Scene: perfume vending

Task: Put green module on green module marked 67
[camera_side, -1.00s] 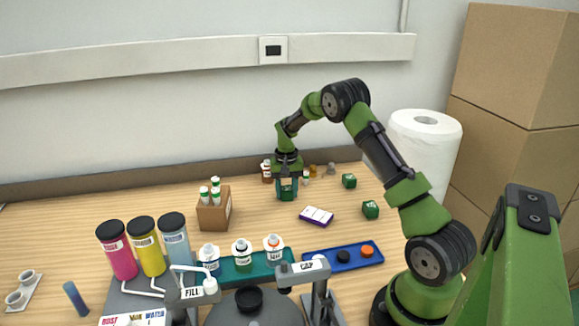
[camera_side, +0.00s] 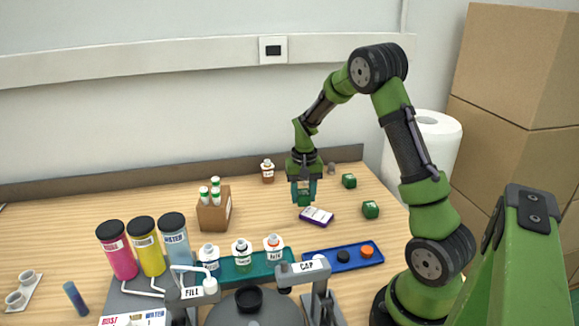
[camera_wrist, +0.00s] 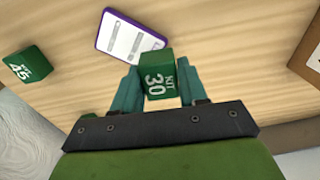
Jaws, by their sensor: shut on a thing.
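My gripper (camera_side: 303,192) is shut on a green module (camera_side: 304,199), held above the table, behind the purple-edged device. In the wrist view my gripper (camera_wrist: 160,85) has its teal fingers on either side of the module (camera_wrist: 158,75), whose face reads 30. Two other green modules stand on the table to the right in the side view, one farther back (camera_side: 349,181) and one nearer (camera_side: 370,209); their numbers are too small to read. The wrist view shows one green module marked 45 (camera_wrist: 27,65) at the left. No number 67 is readable.
A white, purple-edged device (camera_side: 317,216) lies just in front of my gripper. A brown box of vials (camera_side: 214,213) stands left, a brown bottle (camera_side: 267,171) behind, and a blue tray (camera_side: 343,257) in front. A paper roll (camera_side: 440,130) stands right.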

